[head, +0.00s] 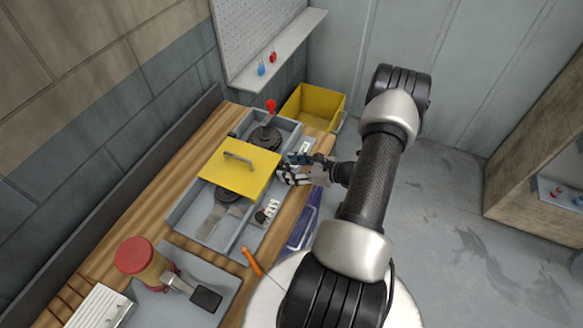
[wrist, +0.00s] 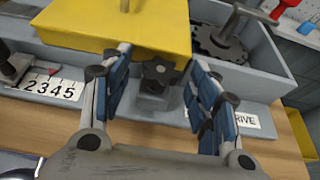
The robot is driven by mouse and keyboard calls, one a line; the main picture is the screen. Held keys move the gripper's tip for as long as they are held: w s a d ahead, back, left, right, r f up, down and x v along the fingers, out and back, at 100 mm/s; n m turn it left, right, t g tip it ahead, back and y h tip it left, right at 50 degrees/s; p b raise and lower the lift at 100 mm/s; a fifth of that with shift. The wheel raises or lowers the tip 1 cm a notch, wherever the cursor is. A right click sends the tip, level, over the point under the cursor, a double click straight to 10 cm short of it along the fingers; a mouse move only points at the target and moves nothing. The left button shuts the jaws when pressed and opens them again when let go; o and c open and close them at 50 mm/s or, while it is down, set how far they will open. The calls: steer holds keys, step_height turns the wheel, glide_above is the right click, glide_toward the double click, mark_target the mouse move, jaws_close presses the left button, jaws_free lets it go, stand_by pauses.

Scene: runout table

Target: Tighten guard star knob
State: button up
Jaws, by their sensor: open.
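The dark star knob (wrist: 160,73) sits on a grey block at the front edge of the yellow guard (wrist: 125,28) in the wrist view. My gripper (wrist: 160,75) is open, with its two blue-padded fingers on either side of the knob, apart from it as far as I can see. In the head view my gripper (head: 284,169) is at the right edge of the yellow guard (head: 236,168), which has a grey handle (head: 238,158).
The guard lies over a grey machine tray (head: 185,222) on the wooden bench. A number scale (wrist: 48,88) and a label ending in "RIVE" (wrist: 238,120) flank the knob. A red-topped lever (head: 270,106) rises behind.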

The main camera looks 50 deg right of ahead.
steer(key=shift+c, duration=0.2)
steer(key=c, duration=1)
steer(key=shift+a+m+t+h+b, duration=0.15)
steer(key=shift+a+m+h+b, duration=0.05)
steer(key=shift+m+h, duration=0.6)
steer(key=shift+a+m+t+h+b, duration=0.15)
steer(key=shift+a+m+h+b, duration=0.05)
steer(key=shift+m+h, duration=0.6)
steer(key=shift+a+m+h+b, duration=0.15)
steer(key=shift+m+h+b, duration=0.2)
steer(key=shift+m+h, duration=0.65)
steer(key=o, duration=1)
steer(key=shift+o, duration=0.2)
